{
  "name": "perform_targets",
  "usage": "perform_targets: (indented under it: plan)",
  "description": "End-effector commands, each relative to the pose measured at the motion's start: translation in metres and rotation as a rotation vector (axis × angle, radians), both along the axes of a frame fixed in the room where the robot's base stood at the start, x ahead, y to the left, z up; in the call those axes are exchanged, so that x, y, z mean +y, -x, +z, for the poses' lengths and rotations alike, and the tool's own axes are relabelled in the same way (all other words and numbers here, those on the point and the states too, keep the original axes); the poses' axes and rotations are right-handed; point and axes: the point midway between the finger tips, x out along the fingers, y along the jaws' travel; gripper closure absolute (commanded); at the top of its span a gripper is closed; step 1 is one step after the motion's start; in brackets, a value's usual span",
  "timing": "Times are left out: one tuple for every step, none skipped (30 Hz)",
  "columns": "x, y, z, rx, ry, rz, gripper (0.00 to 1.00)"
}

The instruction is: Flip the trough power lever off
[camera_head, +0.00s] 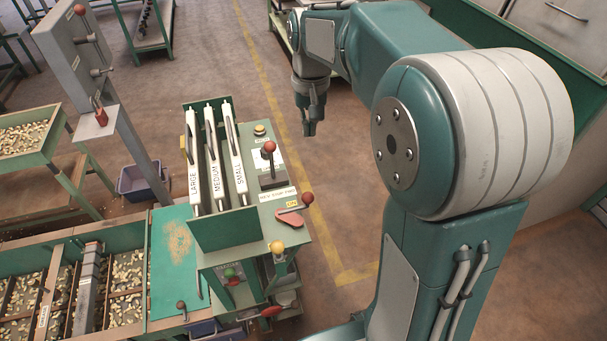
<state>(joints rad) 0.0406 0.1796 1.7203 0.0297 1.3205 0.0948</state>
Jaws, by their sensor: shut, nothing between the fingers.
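My gripper (311,130) hangs fingers down at upper middle, shut and empty. It is to the right of a green control stand (225,228) and appears apart from it. On the stand's top, an upright red-knobbed lever (268,149) rises from a dark slotted base, with a white label in front of it. A second red-knobbed lever (307,198) sits at the stand's right edge, near a small yellow tag and a red plate. The lettering is too small to read surely, so I cannot tell which lever is the trough power lever.
White plates marked LARGE, MEDIUM and SMALL (240,178) stand on the control stand. A yellow-knobbed lever (277,248) is at its front. A nut trough (145,265) lies lower left. A grey post (110,110) with levers stands at left. Floor right of the stand is clear.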

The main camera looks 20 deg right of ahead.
Motion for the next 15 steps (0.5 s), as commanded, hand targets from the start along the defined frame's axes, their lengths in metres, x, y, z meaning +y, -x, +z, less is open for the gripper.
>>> perform_targets:
  plan:
    - [-0.002,-0.015,-0.013,0.041,-0.003,-0.009,1.00]
    - [-0.002,-0.022,-0.018,0.062,-0.005,-0.014,1.00]
    - [-0.003,-0.031,-0.026,0.089,-0.007,-0.020,1.00]
    - [-0.004,-0.037,-0.032,0.108,-0.009,-0.023,1.00]
    - [-0.005,-0.042,-0.038,0.125,-0.011,-0.028,1.00]
    - [-0.005,-0.049,-0.045,0.147,-0.012,-0.033,1.00]
    - [-0.006,-0.053,-0.050,0.163,-0.013,-0.036,1.00]
    - [-0.006,-0.057,-0.055,0.176,-0.014,-0.040,1.00]
    - [-0.007,-0.061,-0.059,0.191,-0.016,-0.044,1.00]
    - [-0.007,-0.063,-0.062,0.199,-0.016,-0.045,1.00]
    - [-0.008,-0.065,-0.065,0.206,-0.017,-0.047,1.00]
    - [-0.008,-0.067,-0.067,0.212,-0.017,-0.049,1.00]
    - [-0.008,-0.067,-0.068,0.216,-0.017,-0.050,1.00]
    - [-0.008,-0.068,-0.069,0.219,-0.017,-0.050,1.00]
    - [-0.008,-0.068,-0.070,0.220,-0.017,-0.051,1.00]
